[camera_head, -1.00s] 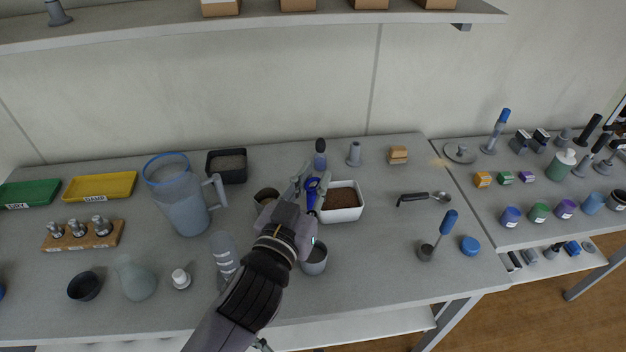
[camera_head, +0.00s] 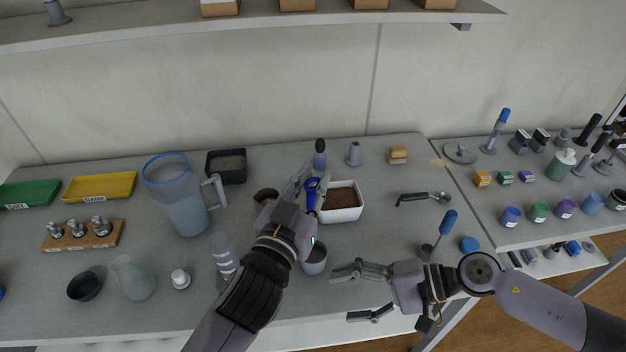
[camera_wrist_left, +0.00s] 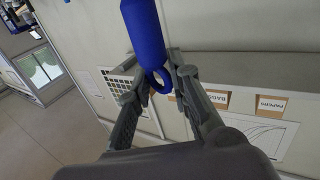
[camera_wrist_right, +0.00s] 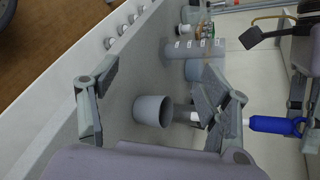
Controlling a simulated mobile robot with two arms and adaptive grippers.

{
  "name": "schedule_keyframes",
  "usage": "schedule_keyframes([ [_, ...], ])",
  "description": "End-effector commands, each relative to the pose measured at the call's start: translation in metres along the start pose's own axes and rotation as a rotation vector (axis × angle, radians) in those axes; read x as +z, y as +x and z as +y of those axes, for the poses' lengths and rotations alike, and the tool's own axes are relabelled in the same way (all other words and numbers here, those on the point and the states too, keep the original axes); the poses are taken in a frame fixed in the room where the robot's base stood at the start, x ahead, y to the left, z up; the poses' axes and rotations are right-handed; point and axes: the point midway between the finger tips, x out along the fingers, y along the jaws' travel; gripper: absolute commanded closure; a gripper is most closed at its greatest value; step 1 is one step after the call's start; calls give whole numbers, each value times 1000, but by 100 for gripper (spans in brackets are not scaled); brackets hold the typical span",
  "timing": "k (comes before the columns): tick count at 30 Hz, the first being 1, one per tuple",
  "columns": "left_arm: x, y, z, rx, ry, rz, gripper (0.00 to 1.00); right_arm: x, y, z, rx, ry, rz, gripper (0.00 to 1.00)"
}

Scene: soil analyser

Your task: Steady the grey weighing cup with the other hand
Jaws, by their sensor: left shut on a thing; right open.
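The grey weighing cup (camera_head: 315,263) stands upright near the front of the bench, partly behind my left gripper and arm. It also shows in the right wrist view (camera_wrist_right: 152,111), ahead of and between the spread fingers. My right gripper (camera_head: 356,294) is open and empty, just right of the cup and apart from it. My left gripper (camera_head: 312,187) is shut on a blue-handled tool (camera_head: 312,197), above the bench between the cup and a white tray of soil (camera_head: 343,215). The blue handle fills the jaws in the left wrist view (camera_wrist_left: 143,35).
A clear measuring cylinder (camera_head: 223,262) stands left of the cup, close to my left arm. A metal scoop (camera_head: 424,198) lies to the right. A small pot with a blue-handled tool (camera_head: 447,224) stands beside my right arm. A jug (camera_head: 182,200) is at left.

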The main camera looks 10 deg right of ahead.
Motion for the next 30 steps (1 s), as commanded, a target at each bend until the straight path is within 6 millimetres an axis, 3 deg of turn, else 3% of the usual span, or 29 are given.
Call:
schedule_keyframes([
  [3,0,0,0,0,0,1,100,-14,-23,-8,81,-216,48,29],
  [8,0,0,0,0,0,1,100,-39,-27,-14,95,-101,90,29],
  [14,0,0,0,0,0,0,100,-63,-24,-19,64,168,120,29],
  [21,0,0,0,0,0,1,100,-98,-14,-20,0,659,136,29],
  [25,0,0,0,0,0,1,100,-112,-9,-19,-26,898,131,29],
  [30,0,0,0,0,0,1,100,-120,-4,-17,-41,1077,125,29],
])
